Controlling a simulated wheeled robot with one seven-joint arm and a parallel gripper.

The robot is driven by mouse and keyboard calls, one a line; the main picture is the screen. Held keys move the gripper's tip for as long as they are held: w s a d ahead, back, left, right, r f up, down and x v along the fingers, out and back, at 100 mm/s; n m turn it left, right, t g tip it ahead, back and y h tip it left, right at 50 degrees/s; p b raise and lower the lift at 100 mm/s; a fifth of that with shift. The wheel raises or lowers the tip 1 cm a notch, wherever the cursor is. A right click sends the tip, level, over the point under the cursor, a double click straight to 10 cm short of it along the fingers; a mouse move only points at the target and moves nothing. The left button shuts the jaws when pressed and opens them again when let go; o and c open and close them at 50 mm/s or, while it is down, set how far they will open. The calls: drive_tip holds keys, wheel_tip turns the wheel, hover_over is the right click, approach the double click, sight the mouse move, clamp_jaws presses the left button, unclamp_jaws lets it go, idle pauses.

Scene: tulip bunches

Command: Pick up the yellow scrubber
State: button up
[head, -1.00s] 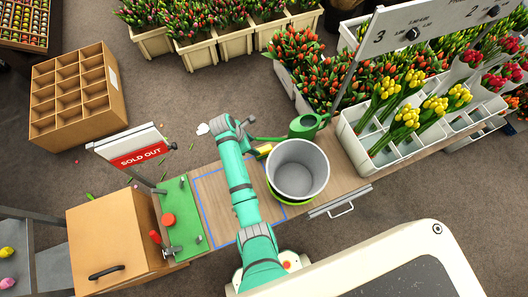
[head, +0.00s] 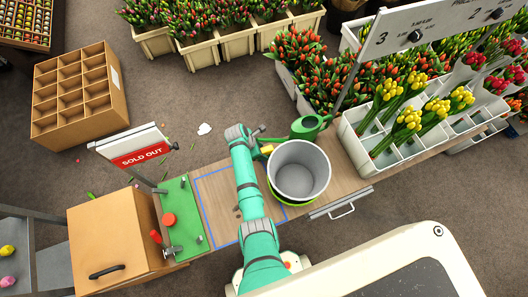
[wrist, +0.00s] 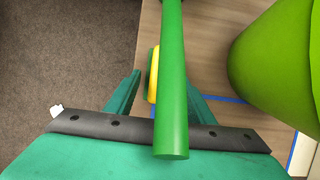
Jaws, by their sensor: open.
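The yellow scrubber (head: 267,149) lies on the wooden table between my arm and the grey bucket (head: 299,170), partly hidden. In the wrist view the yellow scrubber (wrist: 153,75) shows as a narrow yellow strip with a little green beside it. A long green tube, apparently the spout (wrist: 171,60) of the green watering can (head: 307,126), crosses in front and hides part of it. My gripper (wrist: 161,80) is open, its two teal fingers on either side of the spout and scrubber in the picture. Nothing appears gripped; I cannot tell whether the spout touches my gripper.
A blue outline (head: 214,205) marks the table left of my arm. A white tulip crate (head: 372,150) stands to the right. The floor lies beyond the table's far edge.

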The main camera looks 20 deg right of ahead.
drive_tip(key=shift+s+d, duration=0.1)
drive_tip(key=c, duration=1.1)
drive_tip(key=shift+c, duration=0.2)
drive_tip(key=shift+a+r, duration=0.4)
drive_tip(key=a+r, duration=0.7)
drive_tip(key=a, duration=0.6)
drive_tip(key=shift+a+r, duration=0.15)
drive_tip(key=shift+a, duration=0.05)
drive_tip(key=shift+s+d, duration=0.1)
